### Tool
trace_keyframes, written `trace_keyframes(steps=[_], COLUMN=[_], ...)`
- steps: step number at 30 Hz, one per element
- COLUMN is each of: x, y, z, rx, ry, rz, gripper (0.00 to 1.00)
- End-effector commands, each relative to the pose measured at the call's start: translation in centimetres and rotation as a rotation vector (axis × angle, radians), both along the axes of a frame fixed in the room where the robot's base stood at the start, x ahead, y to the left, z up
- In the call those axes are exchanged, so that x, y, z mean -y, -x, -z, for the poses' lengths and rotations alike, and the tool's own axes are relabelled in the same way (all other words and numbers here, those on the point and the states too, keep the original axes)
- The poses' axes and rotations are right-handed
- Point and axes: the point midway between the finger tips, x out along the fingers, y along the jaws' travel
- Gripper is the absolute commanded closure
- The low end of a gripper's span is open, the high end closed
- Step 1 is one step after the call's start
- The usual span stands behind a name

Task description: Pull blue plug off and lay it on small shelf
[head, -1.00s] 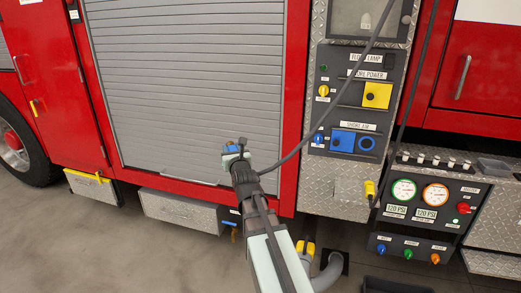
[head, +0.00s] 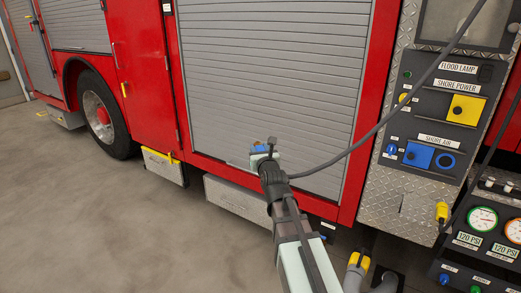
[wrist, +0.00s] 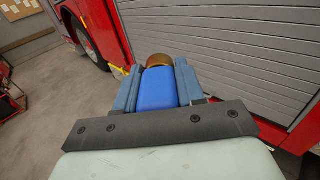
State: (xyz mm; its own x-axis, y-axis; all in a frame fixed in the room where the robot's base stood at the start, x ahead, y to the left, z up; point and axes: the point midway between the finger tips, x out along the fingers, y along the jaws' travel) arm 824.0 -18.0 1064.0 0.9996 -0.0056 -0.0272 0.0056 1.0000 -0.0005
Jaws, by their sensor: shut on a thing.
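My gripper (head: 264,155) is shut on the blue plug (wrist: 158,88), which sits between the two fingers in the wrist view with a brass-coloured end pointing away. In the head view only a little of the plug's blue (head: 259,148) shows at the fingertips. It is held in the air before the grey roller shutter, well left of the shore air panel and apart from it. A dark cable (head: 372,132) runs from near my gripper up to the right; its joint with the plug is hidden. I cannot tell which surface is the small shelf.
A yellow shore power plate (head: 466,109) is above. Metal step boxes (head: 163,167) jut out low along the red truck. The floor (head: 90,220) at left is clear.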

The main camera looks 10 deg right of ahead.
Motion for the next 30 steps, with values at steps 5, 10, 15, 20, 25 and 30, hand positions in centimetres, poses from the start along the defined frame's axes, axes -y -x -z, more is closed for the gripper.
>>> trace_keyframes(steps=[5, 10, 15, 20, 25, 30], x=[2.4, 5.0, 8.7, 13.4, 18.2, 23.0], y=[-0.9, -1.5, -2.2, -2.6, -2.5, -1.8], z=[1.1, 2.3, 3.9, 5.8, 7.8, 9.6], rx=[-0.040, -0.088, -0.161, -0.262, -0.381, -0.511], ry=[-0.002, -0.003, -0.006, -0.006, 0.000, 0.014], rz=[0.018, 0.031, 0.038, 0.026, -0.012, -0.071], gripper=[1.00, 1.00, 1.00, 1.00, 1.00, 1.00])
